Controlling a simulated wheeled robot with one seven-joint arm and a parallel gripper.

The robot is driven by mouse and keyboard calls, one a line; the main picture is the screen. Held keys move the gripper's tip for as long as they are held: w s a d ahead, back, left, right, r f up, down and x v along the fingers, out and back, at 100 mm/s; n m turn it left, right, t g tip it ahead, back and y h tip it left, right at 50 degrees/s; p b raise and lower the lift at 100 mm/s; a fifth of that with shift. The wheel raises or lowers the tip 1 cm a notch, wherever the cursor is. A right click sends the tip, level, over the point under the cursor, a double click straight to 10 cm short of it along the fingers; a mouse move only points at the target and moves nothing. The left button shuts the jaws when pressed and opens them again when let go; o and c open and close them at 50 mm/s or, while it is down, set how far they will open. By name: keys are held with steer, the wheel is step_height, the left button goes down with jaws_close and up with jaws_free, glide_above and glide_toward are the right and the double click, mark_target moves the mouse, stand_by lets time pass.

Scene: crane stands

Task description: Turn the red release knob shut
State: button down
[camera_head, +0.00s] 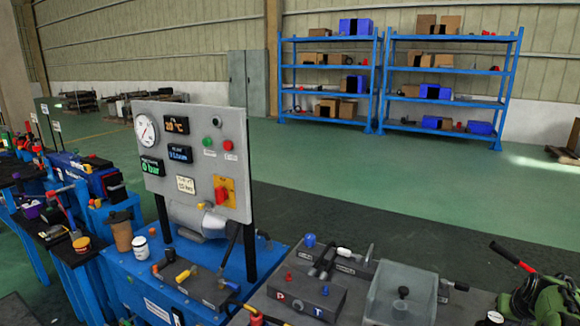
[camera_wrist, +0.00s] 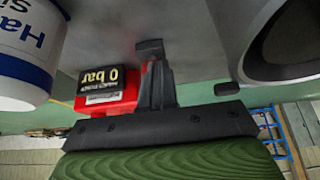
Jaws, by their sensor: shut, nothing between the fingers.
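In the wrist view my gripper (camera_wrist: 150,48) has its dark fingers together with nothing between them. They point toward a grey surface. Just left of and partly behind the fingers is a red body (camera_wrist: 88,103) with a black display reading "0 bar", upside down in this view. I cannot tell whether it carries the release knob. In the head view a red rotary knob (camera_head: 221,195) sits on a yellow plate on the grey panel (camera_head: 204,115). I cannot tell which red part is the release knob or how far it is turned. My gripper cannot be made out there.
In the wrist view a white labelled jar (camera_wrist: 22,75) is close at left and a large dark round part (camera_wrist: 275,45) at upper right. In the head view a clear box (camera_head: 400,292) and a manifold (camera_head: 300,294) crowd the bench. Open floor lies beyond.

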steer(key=shift+s+d, duration=0.15)
steer(key=shift+d, duration=0.1)
steer(key=shift+s+d+p, duration=0.25)
steer(key=shift+d+p, duration=0.05)
steer(key=shift+s+d+p, duration=0.2)
steer(key=shift+d+p, duration=0.25)
steer(key=shift+d, duration=0.25)
steer(key=shift+s, duration=0.3)
step_height(320, 180, up, 6)
steer(key=p, duration=0.4)
steer(key=shift+a, duration=0.2)
